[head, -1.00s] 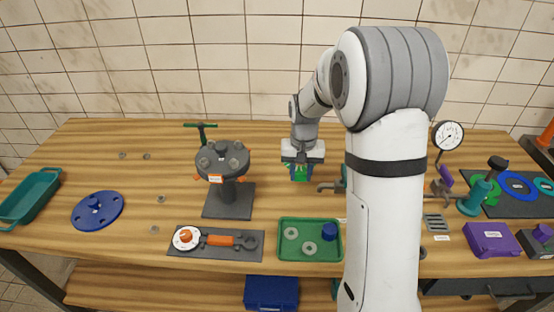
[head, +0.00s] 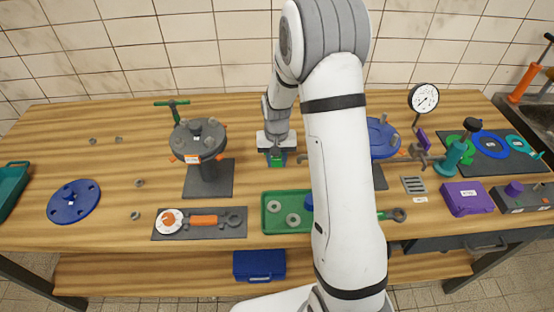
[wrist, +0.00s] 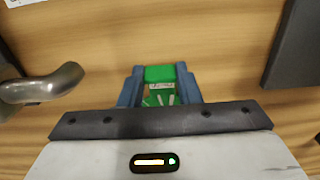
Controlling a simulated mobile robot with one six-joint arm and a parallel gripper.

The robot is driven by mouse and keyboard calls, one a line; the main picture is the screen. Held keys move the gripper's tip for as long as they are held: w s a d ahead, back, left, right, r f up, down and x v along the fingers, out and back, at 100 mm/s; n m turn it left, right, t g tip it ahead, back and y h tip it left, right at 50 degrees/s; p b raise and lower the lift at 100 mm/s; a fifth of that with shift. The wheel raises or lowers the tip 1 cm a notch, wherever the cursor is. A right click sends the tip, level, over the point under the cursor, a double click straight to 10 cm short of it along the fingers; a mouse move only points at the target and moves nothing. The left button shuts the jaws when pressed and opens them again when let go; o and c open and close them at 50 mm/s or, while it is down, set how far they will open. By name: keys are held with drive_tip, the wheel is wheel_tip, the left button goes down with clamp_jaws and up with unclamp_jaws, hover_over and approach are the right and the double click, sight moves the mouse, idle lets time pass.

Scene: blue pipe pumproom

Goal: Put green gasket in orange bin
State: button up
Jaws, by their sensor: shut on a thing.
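My gripper (head: 277,160) is low over the middle of the table, behind the green tray. Its blue fingers are shut on a small green object (wrist: 160,74) with a pale label, seen between them in the wrist view. Its full shape is hidden by the fingers, so I cannot tell if it is a gasket. A green ring (head: 447,141), which looks like a gasket, lies on a dark mat at the right, partly hidden by a teal fixture. I see no orange bin in these views.
A dark flange stand (head: 207,178) is left of my gripper. The green tray (head: 265,228) holds grey rings and a blue piece. A pressure gauge (head: 424,98), a purple box (head: 466,198) and a dark mat (head: 493,166) are at the right. My arm hides part of the table.

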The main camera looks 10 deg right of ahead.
drive_tip(key=shift+f, duration=0.35)
drive_tip(key=shift+f, duration=0.1)
drive_tip(key=o, duration=1)
